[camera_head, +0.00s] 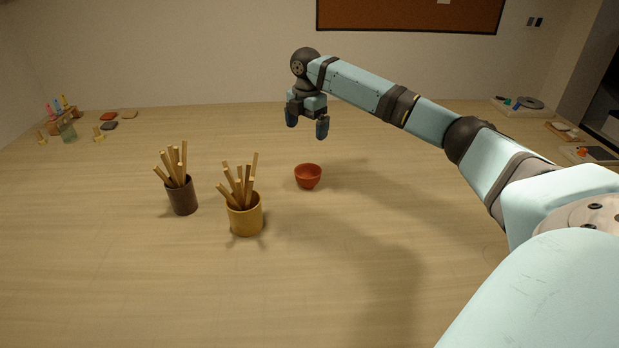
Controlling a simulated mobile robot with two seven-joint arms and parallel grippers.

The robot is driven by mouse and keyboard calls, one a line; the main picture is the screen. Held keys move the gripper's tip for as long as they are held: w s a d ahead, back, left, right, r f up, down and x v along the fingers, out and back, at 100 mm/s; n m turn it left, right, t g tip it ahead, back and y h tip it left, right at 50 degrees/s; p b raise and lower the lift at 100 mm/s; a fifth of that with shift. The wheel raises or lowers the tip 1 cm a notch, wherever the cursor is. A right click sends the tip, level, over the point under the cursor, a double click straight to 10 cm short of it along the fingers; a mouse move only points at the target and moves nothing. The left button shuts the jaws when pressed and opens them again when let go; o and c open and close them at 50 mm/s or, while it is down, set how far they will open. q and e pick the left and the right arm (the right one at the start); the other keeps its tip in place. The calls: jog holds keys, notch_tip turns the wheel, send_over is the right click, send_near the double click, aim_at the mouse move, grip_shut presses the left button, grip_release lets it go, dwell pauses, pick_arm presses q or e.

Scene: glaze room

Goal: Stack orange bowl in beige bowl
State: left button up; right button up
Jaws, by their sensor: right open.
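A small orange-red bowl (308,177) stands upright on the wooden table, near the middle of the head view. My right gripper (307,123) hangs above the table beyond the bowl, fingers pointing down. Its two dark fingers are apart with nothing between them, and they do not touch the bowl. I do not see a beige bowl in this view. My left gripper is not in the picture.
A dark brown cup (182,197) and a mustard cup (245,216), both full of wooden sticks, stand left of the bowl. Small items, including a glass jar (67,130), sit at the far left. A tray (521,107) lies far right. The front table is clear.

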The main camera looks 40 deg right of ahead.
send_over(308, 166)
jog(key=s+a, duration=0.2)
notch_tip(308, 166, down, 8)
jog(key=shift+s+a+f, duration=0.1)
jog(key=shift+s+f, duration=0.05)
jog(key=shift+f, duration=1.2)
jog(key=shift+s+a+f, duration=0.1)
jog(key=shift+f, duration=1.2)
jog(key=c, duration=0.9)
jog(key=shift+o, duration=0.2)
jog(key=shift+r, duration=0.15)
